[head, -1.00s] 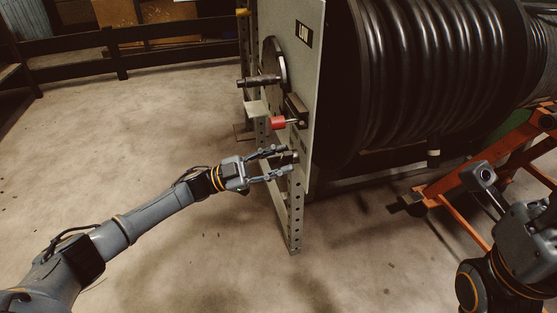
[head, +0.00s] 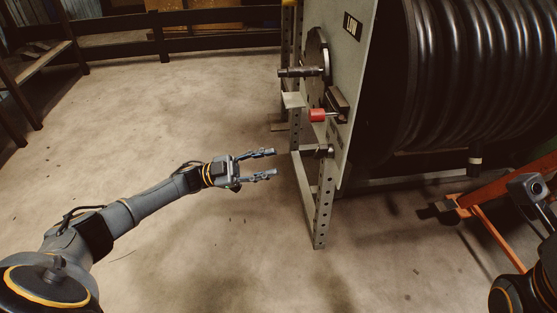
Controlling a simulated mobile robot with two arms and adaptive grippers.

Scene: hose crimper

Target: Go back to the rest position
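My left gripper (head: 274,164) is open and empty in the middle of the head view, fingers pointing right. It is apart from the hose crimper's grey panel (head: 347,110) and its perforated metal leg (head: 323,205), which stand to its right. A red knob (head: 318,115) sticks out of the panel above and right of the gripper. A small dark fitting (head: 323,151) sits below the knob.
A handwheel with a dark handle (head: 299,72) is on the panel's upper part. A large black hose coil (head: 455,75) fills the right side. An orange frame (head: 492,197) stands at the right. The concrete floor (head: 190,115) at left is clear up to the dark railing (head: 160,40).

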